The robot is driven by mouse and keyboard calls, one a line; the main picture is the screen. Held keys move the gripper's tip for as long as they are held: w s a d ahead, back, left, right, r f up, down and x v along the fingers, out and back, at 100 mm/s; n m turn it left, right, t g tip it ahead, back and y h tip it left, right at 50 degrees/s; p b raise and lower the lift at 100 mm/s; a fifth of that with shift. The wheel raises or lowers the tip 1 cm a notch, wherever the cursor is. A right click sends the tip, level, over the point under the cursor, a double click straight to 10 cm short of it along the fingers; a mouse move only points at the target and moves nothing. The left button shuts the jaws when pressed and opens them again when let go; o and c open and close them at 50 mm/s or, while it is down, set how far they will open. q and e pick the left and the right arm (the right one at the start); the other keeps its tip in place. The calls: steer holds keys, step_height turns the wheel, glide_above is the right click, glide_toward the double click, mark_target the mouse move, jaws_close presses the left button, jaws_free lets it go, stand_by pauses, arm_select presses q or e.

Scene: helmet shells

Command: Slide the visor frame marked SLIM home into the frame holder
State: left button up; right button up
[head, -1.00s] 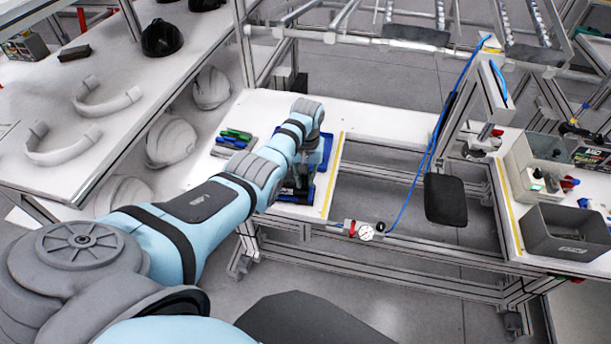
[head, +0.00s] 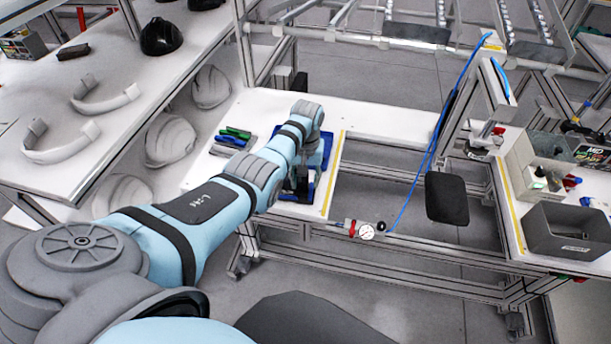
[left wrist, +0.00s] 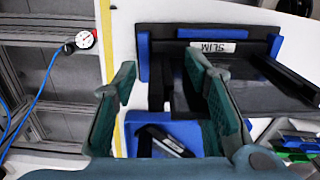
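In the left wrist view a black bar with a white label reading SLIM (left wrist: 212,47), upside down, sits between blue end pieces (left wrist: 144,57). I cannot tell where the visor frame ends and its holder begins. A dark flat panel (left wrist: 265,95) extends below the bar. A blue tray (left wrist: 190,131) below holds a black piece with a white label (left wrist: 165,141). My left gripper (left wrist: 160,68) has its two green fingers wide apart, with nothing clearly held. In the head view it is at the blue fixture (head: 318,158), largely hidden by my arm. My right gripper is not in view.
Green and dark pieces (head: 235,135) lie left of the fixture on the white bench (head: 375,123). A pressure gauge (head: 366,232) is at the bench's front. A black pad (head: 446,198) hangs to the right. A grey bin (head: 570,235) stands far right.

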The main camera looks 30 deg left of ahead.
arm_select(q)
step_height(320, 180, up, 12)
steer(key=shift+d, duration=0.1)
steer(key=shift+f, duration=0.1)
stand_by(0.5)
